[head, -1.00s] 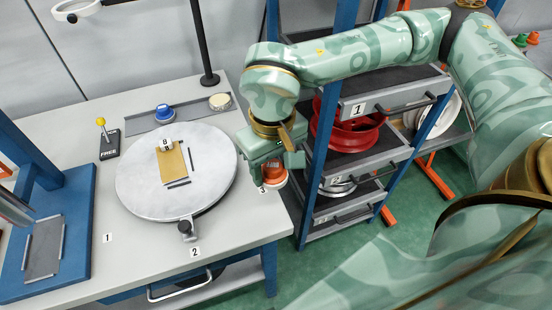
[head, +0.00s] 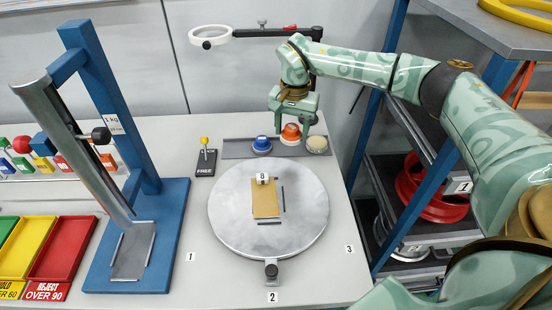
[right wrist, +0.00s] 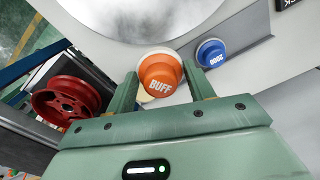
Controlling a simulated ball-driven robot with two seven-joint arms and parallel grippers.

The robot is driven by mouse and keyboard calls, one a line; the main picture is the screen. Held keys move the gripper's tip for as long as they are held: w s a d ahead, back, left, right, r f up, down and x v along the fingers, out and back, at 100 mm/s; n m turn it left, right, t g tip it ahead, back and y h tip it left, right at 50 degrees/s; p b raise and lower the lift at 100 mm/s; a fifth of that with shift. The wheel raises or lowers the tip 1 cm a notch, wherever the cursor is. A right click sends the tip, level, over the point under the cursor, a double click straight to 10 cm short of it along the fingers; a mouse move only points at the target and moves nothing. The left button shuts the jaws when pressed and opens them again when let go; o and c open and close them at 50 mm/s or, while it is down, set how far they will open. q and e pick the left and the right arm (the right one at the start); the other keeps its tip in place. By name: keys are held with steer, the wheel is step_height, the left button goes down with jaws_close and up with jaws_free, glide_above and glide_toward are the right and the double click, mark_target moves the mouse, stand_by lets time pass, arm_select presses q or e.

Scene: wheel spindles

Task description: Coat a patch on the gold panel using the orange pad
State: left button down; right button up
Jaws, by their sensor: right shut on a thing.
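The gold panel (head: 265,203) lies flat on the round grey turntable (head: 228,215), with a small white numbered block (head: 262,178) at its far end and dark strips beside it. My right gripper (head: 294,118) is shut on the orange pad (head: 291,133), at the tray behind the turntable. In the right wrist view the orange pad (right wrist: 160,75), marked BUFF, sits between the two fingers. I cannot tell whether it touches the tray. A blue pad (head: 262,143) is on its left and a cream pad (head: 317,145) on its right. My left gripper is not in view.
The dark tray (head: 236,150) holds the pads. A FREE lever (head: 205,155) stands left of it, a ring magnifier (head: 210,36) behind. A blue stand (head: 150,230) and coloured bins (head: 65,247) fill the left. A shelf rack (head: 420,150) with a red wheel (head: 432,190) is at right.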

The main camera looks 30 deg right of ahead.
steer(key=w+d+m, duration=0.2)
steer(key=d+m, duration=0.3)
steer(key=d, duration=0.6)
steer(key=b, duration=0.5)
glide_above(317, 143)
step_height(317, 143, down, 6)
steer(key=shift+w+d+r, duration=0.1)
steer(key=shift+f+b, duration=0.3)
steer(key=shift+f, duration=0.1)
steer(key=shift+f, duration=0.45)
steer(key=shift+f, duration=0.1)
stand_by(1.2)
